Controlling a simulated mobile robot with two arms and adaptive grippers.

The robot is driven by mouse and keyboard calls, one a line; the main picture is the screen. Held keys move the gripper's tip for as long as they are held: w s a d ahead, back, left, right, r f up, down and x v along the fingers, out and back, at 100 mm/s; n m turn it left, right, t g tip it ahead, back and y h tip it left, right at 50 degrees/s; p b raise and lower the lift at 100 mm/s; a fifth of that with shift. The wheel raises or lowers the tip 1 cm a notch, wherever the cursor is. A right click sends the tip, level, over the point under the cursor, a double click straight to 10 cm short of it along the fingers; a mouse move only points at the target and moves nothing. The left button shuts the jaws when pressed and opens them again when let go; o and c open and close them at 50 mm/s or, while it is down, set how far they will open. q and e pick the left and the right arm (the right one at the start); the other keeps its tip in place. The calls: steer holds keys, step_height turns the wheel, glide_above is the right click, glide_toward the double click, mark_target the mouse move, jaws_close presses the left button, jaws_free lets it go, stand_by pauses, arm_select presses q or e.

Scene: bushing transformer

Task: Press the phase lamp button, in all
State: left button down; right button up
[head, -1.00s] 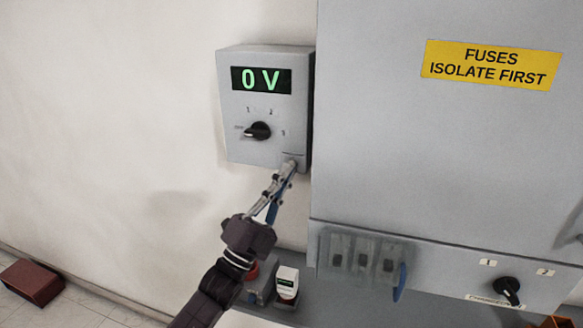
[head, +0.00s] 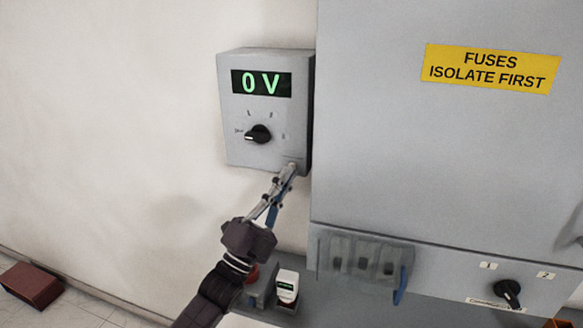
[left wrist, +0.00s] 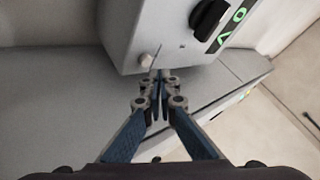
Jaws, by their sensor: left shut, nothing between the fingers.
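A grey wall box (head: 240,120) shows "0 V" in green above a black rotary knob (head: 258,134). A small pale round button (left wrist: 146,60) sits at a lower corner of the box in the left wrist view; I take it for the phase lamp button, though no label is legible. My left gripper (head: 289,170) is shut and empty, its fingertips at the box's lower right corner. In the left wrist view the fingertips (left wrist: 159,76) are right beside the button; I cannot tell whether they touch it. In the head view the fingertips cover that spot. My right gripper is out of view.
A large grey cabinet (head: 400,150) with a yellow "FUSES ISOLATE FIRST" sign (head: 490,68) stands close to the right. A brown block (head: 32,285) lies on the floor left.

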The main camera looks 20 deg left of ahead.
arm_select(q)
steer(key=shift+w, duration=0.15)
steer(key=shift+w+b, duration=0.3)
steer(key=shift+w, duration=0.05)
steer(key=shift+w, duration=0.35)
stand_by(0.8)
steer(key=shift+s, duration=0.85)
steer(key=s+p, duration=0.1)
steer(key=s, duration=0.4)
steer(key=shift+a+p, duration=0.1)
steer(key=shift+p, duration=0.3)
